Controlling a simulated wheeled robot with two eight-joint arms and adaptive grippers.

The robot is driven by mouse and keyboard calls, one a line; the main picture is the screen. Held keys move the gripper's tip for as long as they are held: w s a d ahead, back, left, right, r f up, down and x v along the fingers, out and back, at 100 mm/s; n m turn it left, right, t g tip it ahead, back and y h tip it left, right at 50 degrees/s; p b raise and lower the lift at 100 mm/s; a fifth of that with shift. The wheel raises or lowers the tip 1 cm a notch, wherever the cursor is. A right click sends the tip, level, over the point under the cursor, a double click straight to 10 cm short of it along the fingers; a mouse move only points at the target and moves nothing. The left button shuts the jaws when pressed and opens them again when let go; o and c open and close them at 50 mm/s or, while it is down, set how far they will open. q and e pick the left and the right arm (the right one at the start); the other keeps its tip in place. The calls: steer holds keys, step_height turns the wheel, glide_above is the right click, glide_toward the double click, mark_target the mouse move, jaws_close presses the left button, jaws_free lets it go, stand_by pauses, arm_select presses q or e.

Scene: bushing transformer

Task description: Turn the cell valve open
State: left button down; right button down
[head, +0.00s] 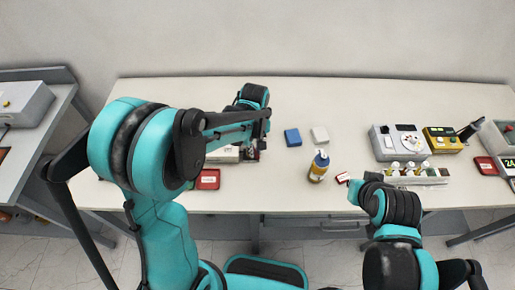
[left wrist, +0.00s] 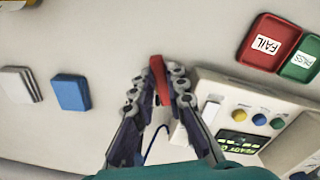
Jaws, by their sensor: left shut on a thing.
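In the left wrist view the red handle (left wrist: 160,80), which I take to be the cell valve's, stands between the fingertips of my left gripper (left wrist: 160,82). The gripper is shut on it. The fingers hide part of the handle and what lies under it. In the head view my left gripper (head: 252,150) is beside a pale tester box (head: 224,154), and my own arm covers much of this spot. The tester also shows in the left wrist view (left wrist: 255,112), with coloured buttons and a lit display. My right arm is at the lower right, and its fingers cannot be made out.
A blue block (head: 293,137) and a white block (head: 320,134) lie to the right of my left gripper. A bottle (head: 319,166) stands mid-table. Red FAIL (left wrist: 267,42) and green PASS (left wrist: 303,58) trays lie by the tester. Instruments (head: 400,142) crowd the right side.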

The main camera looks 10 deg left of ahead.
arm_select(q)
steer(key=m, duration=0.1)
steer(key=a+m, duration=0.1)
steer(key=m, duration=0.3)
steer(key=shift+s+a+b, duration=0.25)
steer(key=shift+s+b, duration=0.05)
steer(key=shift+b, duration=0.05)
steer(key=shift+m, duration=0.3)
steer(key=c, duration=1.5)
jaws_free()
steer(key=shift+c, duration=0.2)
step_height(320, 180, up, 12)
